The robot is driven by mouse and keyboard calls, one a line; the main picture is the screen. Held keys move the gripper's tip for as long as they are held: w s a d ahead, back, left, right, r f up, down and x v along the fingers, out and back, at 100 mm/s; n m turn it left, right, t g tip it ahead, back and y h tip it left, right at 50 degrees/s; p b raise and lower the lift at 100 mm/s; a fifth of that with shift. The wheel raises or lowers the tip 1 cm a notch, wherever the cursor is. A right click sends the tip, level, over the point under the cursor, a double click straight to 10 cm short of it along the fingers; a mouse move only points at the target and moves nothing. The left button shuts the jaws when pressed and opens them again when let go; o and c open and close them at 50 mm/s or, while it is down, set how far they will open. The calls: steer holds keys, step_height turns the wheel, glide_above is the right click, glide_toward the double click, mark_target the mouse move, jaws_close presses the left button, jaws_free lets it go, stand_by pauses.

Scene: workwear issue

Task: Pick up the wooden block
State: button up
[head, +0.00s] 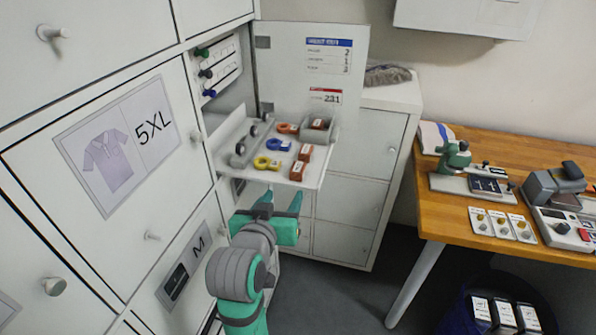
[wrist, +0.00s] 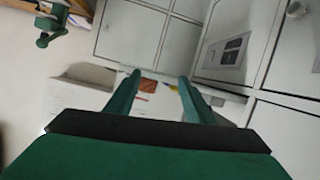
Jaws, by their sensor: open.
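Small reddish-brown blocks with pale labels stand near the front right edge of a white pull-out shelf (head: 268,175); one block (head: 297,171) is at the edge and another (head: 305,152) just behind it. I cannot tell for sure which is the wooden block. My gripper (head: 280,202) is open and empty, below and in front of the shelf's front edge, apart from the blocks. In the wrist view, a brown block (wrist: 148,85) shows beyond and between the open fingertips (wrist: 160,78), with a bit of yellow beside it.
The shelf also holds blue (head: 278,145), yellow (head: 266,163) and orange (head: 287,128) ring-like items and a grey holder (head: 319,130). An open cabinet door (head: 310,75) stands behind it. Locker fronts (head: 105,150) line the left. A wooden table (head: 470,150) with devices is at right.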

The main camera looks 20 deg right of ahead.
steer(key=m+g, duration=0.1)
steer(key=m, duration=0.1)
glide_toward(297, 169)
steer(key=x, duration=0.4)
steer(key=shift+w+d+r, duration=0.1)
steer(key=shift+w+d, duration=0.05)
steer(key=shift+w, duration=0.25)
steer(key=shift+w+d+f, duration=0.2)
steer(key=shift+w+f, duration=0.05)
steer(key=shift+w, duration=0.15)
steer(key=x, duration=0.4)
steer(key=shift+s+d+f, duration=0.1)
steer(key=shift+s+f, duration=0.1)
steer(key=shift+s, duration=0.05)
steer(key=shift+w+d+f, duration=0.25)
steer(key=shift+w+d, duration=0.05)
steer(key=shift+w, duration=0.25)
steer(key=shift+c, duration=0.2)
steer(key=c, duration=1.1)
